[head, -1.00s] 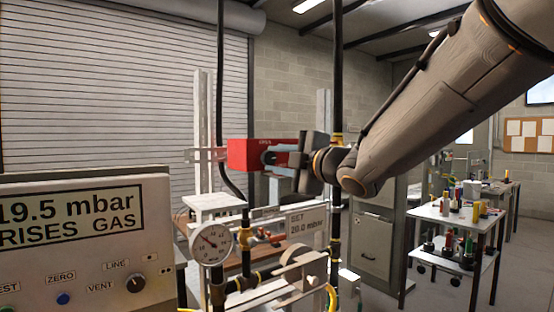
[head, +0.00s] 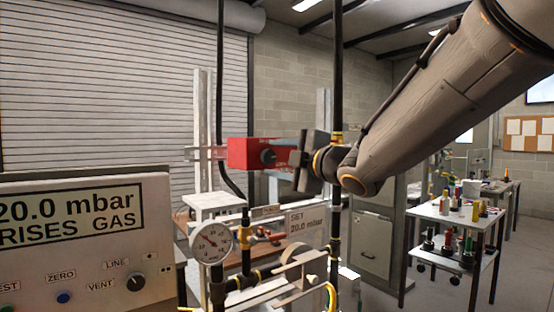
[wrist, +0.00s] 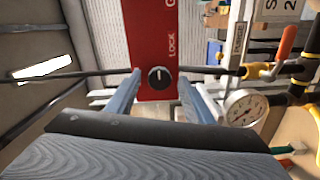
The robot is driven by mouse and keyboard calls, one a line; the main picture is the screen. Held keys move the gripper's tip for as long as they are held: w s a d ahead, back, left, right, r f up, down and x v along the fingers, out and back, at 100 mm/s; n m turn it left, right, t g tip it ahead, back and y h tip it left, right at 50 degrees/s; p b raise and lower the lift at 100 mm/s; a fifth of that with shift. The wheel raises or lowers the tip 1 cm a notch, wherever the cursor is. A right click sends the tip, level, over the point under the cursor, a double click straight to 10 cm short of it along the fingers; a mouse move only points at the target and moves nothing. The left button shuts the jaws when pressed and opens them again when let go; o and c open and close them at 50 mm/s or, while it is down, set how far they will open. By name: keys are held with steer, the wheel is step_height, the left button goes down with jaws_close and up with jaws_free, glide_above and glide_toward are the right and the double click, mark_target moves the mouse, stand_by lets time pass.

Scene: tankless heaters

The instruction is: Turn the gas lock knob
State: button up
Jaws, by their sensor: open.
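The gas lock knob (wrist: 158,77) is a round black knob with a white mark. It sits on the face of a red box (wrist: 152,30) lettered LOCK, which appears turned sideways in the wrist view. In the head view the red box (head: 240,153) hangs at the centre and the knob (head: 268,156) shows on its face. My gripper (wrist: 160,86) is open, with one blue-grey finger on each side of the knob in the picture. A gap shows between each finger and the knob; the fingers are not closed on it. In the head view my gripper (head: 293,158) is just right of the knob.
A dial gauge (head: 212,243) and pipework stand below the box. A vertical black pipe (head: 338,80) rises close to my wrist. A meter panel (head: 80,240) reading 20.0 mbar is at left. A trolley with bottles (head: 455,215) is farther back right.

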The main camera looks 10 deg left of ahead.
steer(key=b+v, duration=0.2)
steer(key=v, duration=0.6)
steer(key=shift+a, duration=0.1)
steer(key=w+d+f+m+g+h, duration=0.1)
steer(key=d+f+m+h, duration=0.6)
steer(key=d+f, duration=0.5)
steer(key=w+d+f+m+h, duration=0.1)
steer(key=d+f+m+h, duration=0.4)
steer(key=d+f+m, duration=0.65)
steer(key=s+d+f+m+g+h, duration=0.1)
steer(key=s+d+f+m+g, duration=0.2)
steer(key=s+f, duration=0.7)
steer(key=s+d+f+m+g, duration=0.4)
steer(key=s+f+g, duration=0.2)
steer(key=s+f, duration=0.4)
steer(key=shift+s+g+h, duration=0.4)
steer(key=shift+s, duration=0.15)
steer(key=shift+f, duration=0.1)
